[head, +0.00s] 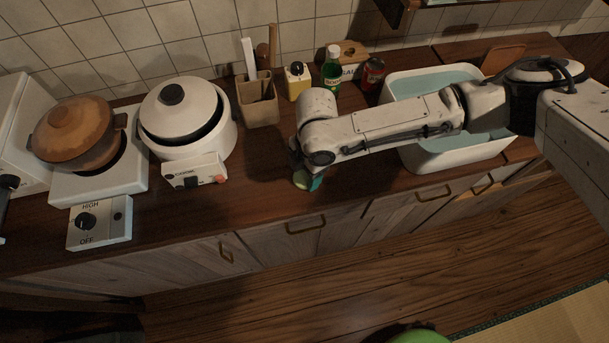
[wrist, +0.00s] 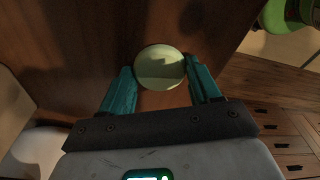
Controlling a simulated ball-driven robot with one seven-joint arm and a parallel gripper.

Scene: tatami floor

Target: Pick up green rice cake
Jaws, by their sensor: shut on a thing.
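The green rice cake (wrist: 160,67) is a pale green round piece, seen in the wrist view between the tips of my two teal fingers. My gripper (wrist: 160,78) is shut on it, one finger at each side. In the head view the rice cake (head: 300,181) shows only in part beneath my wrist, close over the front part of the wooden counter. My gripper (head: 311,184) is mostly hidden there by my arm. I cannot tell whether the rice cake touches the counter.
A white rice cooker (head: 190,140) and a brown pot (head: 75,135) on a burner stand left. A utensil holder (head: 258,105), yellow box (head: 298,82), green bottle (head: 331,72) and red can (head: 372,75) stand behind. A white basin (head: 455,155) is right.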

